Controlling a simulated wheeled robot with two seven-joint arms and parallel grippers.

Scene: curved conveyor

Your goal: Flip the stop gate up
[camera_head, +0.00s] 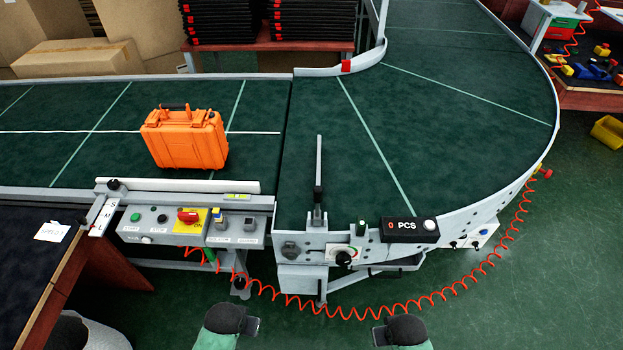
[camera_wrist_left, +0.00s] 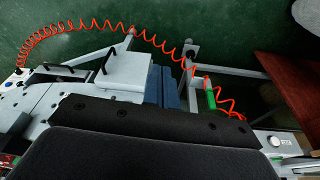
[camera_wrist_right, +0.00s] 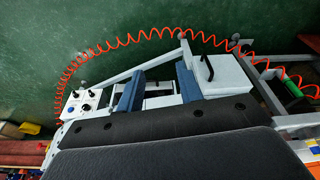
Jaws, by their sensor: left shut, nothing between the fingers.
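In the head view a slim grey bar (camera_head: 318,168) with a black grip rises from the near rim of the curved conveyor, beside the joint between belts. A long pale bar (camera_head: 185,186) with a black knob lies along the near edge of the straight belt. I cannot tell for certain which of the two is the stop gate. My left gripper (camera_head: 252,327) is low in the head view, in front of the conveyor, shut and empty, apart from both bars. My right gripper (camera_head: 380,336) is low and further right, touching nothing visible; its fingers are too unclear to tell.
An orange case (camera_head: 185,137) stands on the straight belt. A control panel (camera_head: 160,224) with a red switch and a counter box (camera_head: 410,229) sit on the near side. A red coiled hose (camera_head: 430,300) hangs below. A dark table (camera_head: 35,265) is at the left.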

